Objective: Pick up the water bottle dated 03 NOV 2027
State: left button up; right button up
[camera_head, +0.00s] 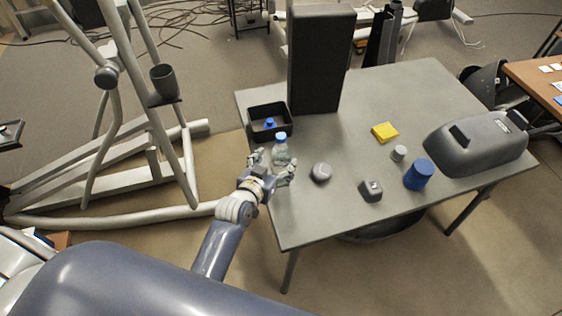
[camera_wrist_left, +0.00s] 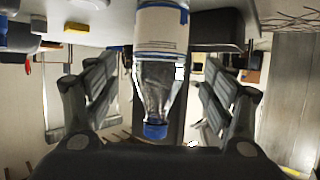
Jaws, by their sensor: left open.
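A clear water bottle (camera_head: 281,152) with a blue cap stands upright near the left edge of the grey table. My left gripper (camera_head: 272,168) is open at the bottle, with one finger on each side of it. In the left wrist view, the bottle (camera_wrist_left: 157,85) appears upside down between the open fingers, with visible gaps on both sides. Its white label has small print and I cannot read a date. A second blue-capped object (camera_head: 270,123) sits in the black tray; most of it is hidden. My right gripper is not in view.
The black tray (camera_head: 252,120) and a tall dark box (camera_head: 318,60) stand behind the bottle. A grey round object (camera_head: 321,172), yellow sponge (camera_head: 385,132), blue cylinder (camera_head: 419,174) and dark machine cover (camera_head: 475,145) lie to the right. The table's back right is clear.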

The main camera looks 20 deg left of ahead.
pick_arm(q)
jog(key=shift+p+x, duration=0.4)
jog(key=shift+x, duration=2)
jog(key=shift+r, duration=0.2)
jog(key=c, duration=1.3)
jog(key=shift+r, duration=0.1)
jog(key=c, duration=0.3)
jog(key=shift+w+r, duration=0.1)
